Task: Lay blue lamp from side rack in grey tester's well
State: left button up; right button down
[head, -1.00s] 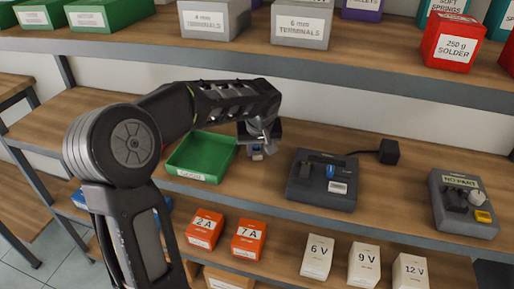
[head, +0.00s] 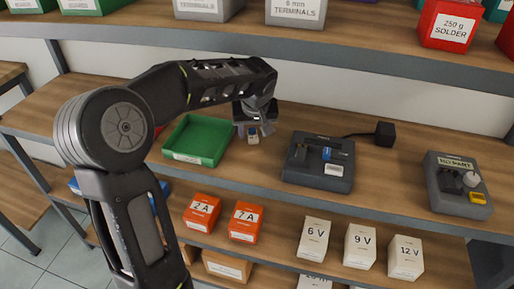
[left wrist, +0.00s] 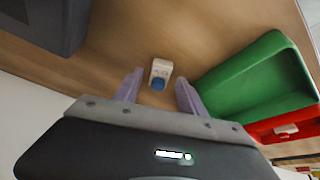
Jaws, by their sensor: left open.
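The grey tester (head: 290,178) sits on the middle shelf, right of my left gripper. A blue piece (head: 335,154) lies on its top, beside a dark upright block. My left gripper (head: 253,124) is open above a small pale block with a blue end (head: 252,135), left of the tester. In the left wrist view this block (left wrist: 161,67) shows between and beyond the open fingertips (left wrist: 158,80), its blue end towards me. I cannot tell whether the block is the side rack. My right gripper is not in view.
A green bin (head: 190,155) stands just left of my gripper. A second tester (head: 458,207) marked "NO PART" stands right, and a black adapter (head: 385,133) lies behind. Orange and white boxes stand on the lower shelf. An upper shelf (head: 330,52) overhangs at the back.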

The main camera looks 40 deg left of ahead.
pick_arm(q)
jog(key=shift+s+d+r+b, duration=0.35)
jog(key=shift+s+d+r, duration=0.4)
jog(key=shift+r, duration=0.15)
jog(key=s+d+b, duration=0.1)
jog(key=s+d, duration=0.2)
jog(key=s, duration=0.1)
jog(key=s+d+b, duration=0.1)
jog(key=s+d, duration=0.3)
jog(key=shift+s, duration=0.15)
